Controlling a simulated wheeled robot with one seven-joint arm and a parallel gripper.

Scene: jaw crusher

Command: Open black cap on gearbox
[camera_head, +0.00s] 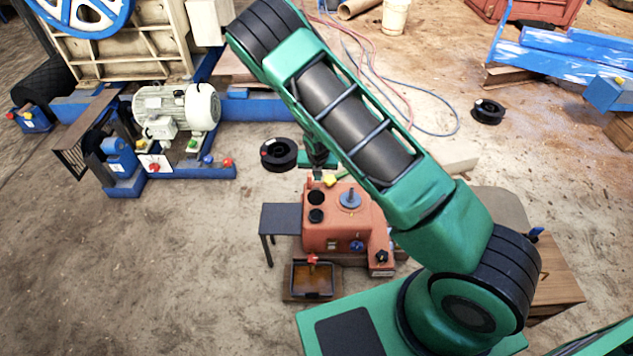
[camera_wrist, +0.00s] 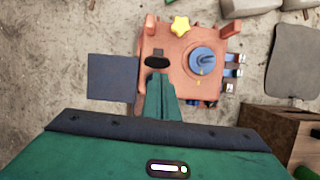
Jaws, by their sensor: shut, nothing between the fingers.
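The orange-red gearbox (camera_head: 345,232) stands low on the floor in the head view. Two round black caps sit on its upper left face, one farther (camera_head: 316,198) and one nearer (camera_head: 316,215). In the wrist view the gearbox (camera_wrist: 183,85) shows one black cap (camera_wrist: 157,63), just beyond my fingertips. The other cap is not visible there and may be behind the fingers. My gripper (camera_wrist: 158,76) is shut and empty, its green fingers together over the gearbox's left part. Whether the tips touch the cap cannot be told. In the head view my arm hides most of the gripper.
A yellow star knob (camera_wrist: 180,26) and a blue-grey disc with a shaft (camera_wrist: 207,62) are on the gearbox. A dark side plate (camera_wrist: 112,72) adjoins its left. An oil tray (camera_head: 298,282) lies in front.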

